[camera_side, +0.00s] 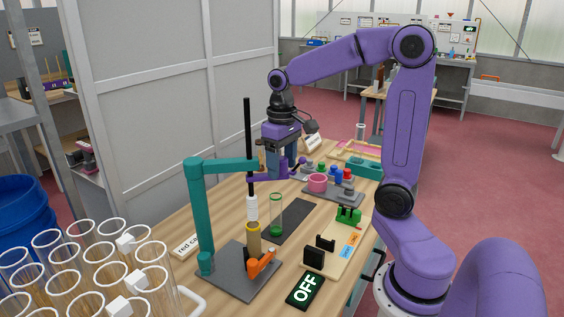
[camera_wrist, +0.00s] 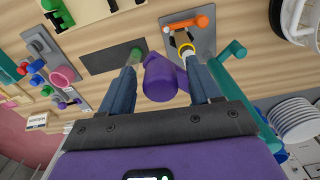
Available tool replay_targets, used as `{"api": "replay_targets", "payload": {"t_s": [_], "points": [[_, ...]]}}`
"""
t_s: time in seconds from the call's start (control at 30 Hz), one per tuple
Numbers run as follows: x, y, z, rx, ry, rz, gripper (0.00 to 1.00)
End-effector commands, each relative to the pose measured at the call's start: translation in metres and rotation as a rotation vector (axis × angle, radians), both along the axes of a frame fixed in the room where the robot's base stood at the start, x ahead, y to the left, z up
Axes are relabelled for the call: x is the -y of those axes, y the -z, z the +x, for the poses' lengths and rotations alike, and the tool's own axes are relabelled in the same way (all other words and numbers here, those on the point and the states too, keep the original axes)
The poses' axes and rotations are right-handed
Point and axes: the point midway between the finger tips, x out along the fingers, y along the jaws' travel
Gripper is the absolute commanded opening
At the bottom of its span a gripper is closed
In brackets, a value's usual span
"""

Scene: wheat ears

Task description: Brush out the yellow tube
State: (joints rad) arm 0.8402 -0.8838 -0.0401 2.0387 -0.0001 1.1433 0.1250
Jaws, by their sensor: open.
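The yellow tube (camera_side: 254,241) stands upright in an orange clamp (camera_side: 261,265) on a grey base; its yellow rim (camera_wrist: 186,47) shows in the wrist view. A brush with white bristles (camera_side: 251,208) and a black rod (camera_side: 248,130) hangs upright from a teal stand (camera_side: 200,210). The bristles' lower end is at the tube's mouth; whether it is inside I cannot tell. A purple handle (camera_side: 270,175) sticks out from the rod. My gripper (camera_wrist: 162,66) is open, with the purple handle (camera_wrist: 160,80) between its blue fingers; contact is not clear.
A clear tube with a green rim (camera_side: 276,214) stands on a dark mat beside the yellow tube. A black OFF sign (camera_side: 304,290) lies at the front. A pink cup (camera_side: 318,183) and several coloured knobs stand behind. Several glass tubes (camera_side: 95,265) fill the left foreground.

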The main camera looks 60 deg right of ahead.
Motion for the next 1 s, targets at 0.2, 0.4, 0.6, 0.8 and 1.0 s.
{"api": "replay_targets", "payload": {"t_s": [0.2,0.4,0.6,0.8,1.0], "points": [[0.0,0.0,0.0,0.0,0.0,0.0,0.46],[0.0,0.0,0.0,0.0,0.0,0.0,0.0],[0.0,0.007,0.0,-0.003,0.0,-0.001,0.0],[0.0,0.046,-0.001,-0.008,0.001,-0.001,0.0],[0.001,0.089,-0.001,-0.009,0.002,0.0,0.0]]}}
